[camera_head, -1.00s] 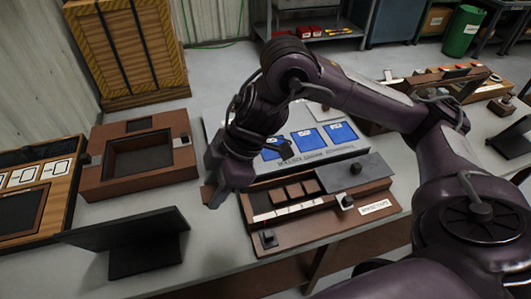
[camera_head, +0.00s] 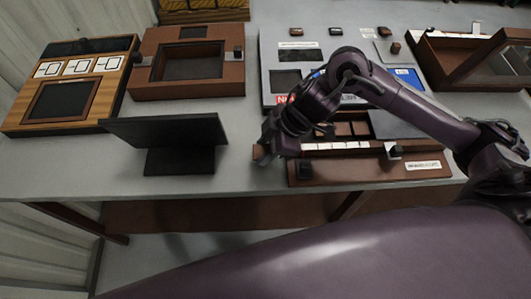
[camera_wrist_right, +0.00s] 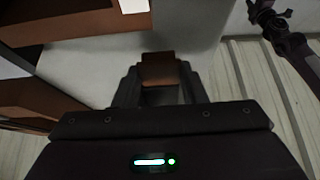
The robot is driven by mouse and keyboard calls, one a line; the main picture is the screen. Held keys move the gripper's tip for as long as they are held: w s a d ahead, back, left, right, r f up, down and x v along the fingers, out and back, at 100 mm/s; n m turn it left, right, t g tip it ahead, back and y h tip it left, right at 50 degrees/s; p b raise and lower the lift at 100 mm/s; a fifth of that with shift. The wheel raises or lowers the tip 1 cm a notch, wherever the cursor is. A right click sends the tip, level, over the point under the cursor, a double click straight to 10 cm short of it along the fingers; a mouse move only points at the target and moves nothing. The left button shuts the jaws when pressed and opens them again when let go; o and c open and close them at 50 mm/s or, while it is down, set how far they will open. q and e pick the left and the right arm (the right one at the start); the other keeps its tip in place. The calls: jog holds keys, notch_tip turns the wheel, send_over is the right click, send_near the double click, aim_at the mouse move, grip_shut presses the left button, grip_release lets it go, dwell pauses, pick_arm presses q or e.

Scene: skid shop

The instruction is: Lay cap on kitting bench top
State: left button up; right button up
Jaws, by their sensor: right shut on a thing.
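My right gripper (camera_head: 268,152) is shut on a small brown cap (camera_head: 258,153). The cap also shows between the two dark fingers in the right wrist view (camera_wrist_right: 160,70). In the head view the gripper is just left of the brown compartment tray, over the grey kitting bench top (camera_head: 60,182). I cannot tell how large the gap under the cap is. My left gripper does not show in the head view; a dark arm part at the upper right of the right wrist view shows no clear jaws.
A black stand (camera_head: 180,140) is left of the gripper. The brown compartment tray (camera_head: 350,172) is to its right, with a grey panel (camera_head: 280,55) behind. A brown box (camera_head: 190,92) and wooden board (camera_head: 120,75) lie at the back left. Bare bench shows between stand and tray.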

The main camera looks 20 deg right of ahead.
jog(key=shift+f, duration=1.55)
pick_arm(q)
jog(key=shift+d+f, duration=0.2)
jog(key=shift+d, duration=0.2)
pick_arm(e)
jog(key=shift+f, duration=0.1)
jog(key=o, duration=0.9)
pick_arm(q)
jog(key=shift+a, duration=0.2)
